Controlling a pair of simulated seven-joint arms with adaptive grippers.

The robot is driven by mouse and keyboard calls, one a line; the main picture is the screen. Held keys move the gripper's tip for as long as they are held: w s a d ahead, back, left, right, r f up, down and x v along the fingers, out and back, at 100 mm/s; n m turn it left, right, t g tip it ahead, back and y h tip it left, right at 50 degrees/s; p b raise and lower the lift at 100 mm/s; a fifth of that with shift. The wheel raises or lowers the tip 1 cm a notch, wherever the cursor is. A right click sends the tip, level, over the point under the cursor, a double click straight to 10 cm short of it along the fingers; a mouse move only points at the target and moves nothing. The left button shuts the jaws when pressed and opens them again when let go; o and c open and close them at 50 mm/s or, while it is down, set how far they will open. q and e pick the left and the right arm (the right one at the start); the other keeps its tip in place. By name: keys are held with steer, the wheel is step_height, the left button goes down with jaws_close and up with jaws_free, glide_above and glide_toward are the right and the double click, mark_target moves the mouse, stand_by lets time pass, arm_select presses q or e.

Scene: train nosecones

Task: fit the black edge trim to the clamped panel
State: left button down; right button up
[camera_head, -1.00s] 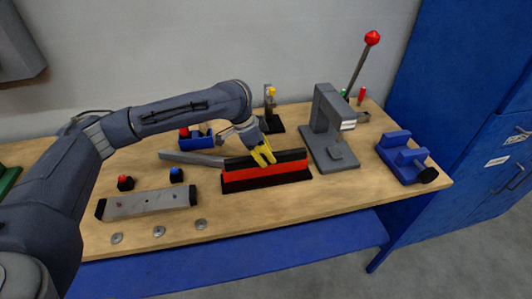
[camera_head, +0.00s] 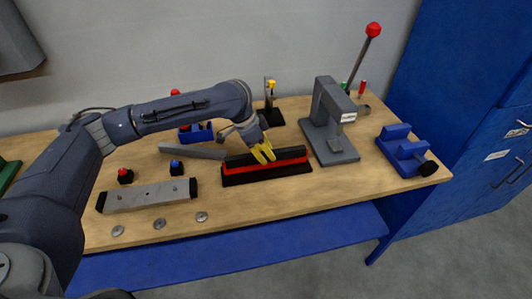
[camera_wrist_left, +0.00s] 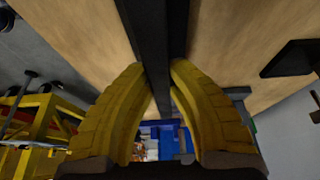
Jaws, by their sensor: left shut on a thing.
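The black edge trim (camera_head: 292,153) lies along the top of the red panel (camera_head: 290,163), which stands in a black base (camera_head: 240,180) at the middle of the bench. My left gripper (camera_head: 263,155) has its yellow fingers shut on the trim near its middle. In the left wrist view the trim (camera_wrist_left: 165,25) runs as a dark strip between the two yellow fingers (camera_wrist_left: 157,72). A band of red shows below the trim. I cannot tell whether the trim is fully seated. My right gripper is not in view.
A grey press (camera_head: 330,125) with a red-knobbed lever stands right of the panel, and a blue vise (camera_head: 405,155) beyond it. A grey bar (camera_head: 148,195), two small buttons and several discs lie at left. The bench (camera_head: 300,195) is clear in front of the panel.

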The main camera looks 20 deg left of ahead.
arm_select(q)
steer(key=c, duration=1.3)
jaws_free()
steer(key=shift+r, duration=0.15)
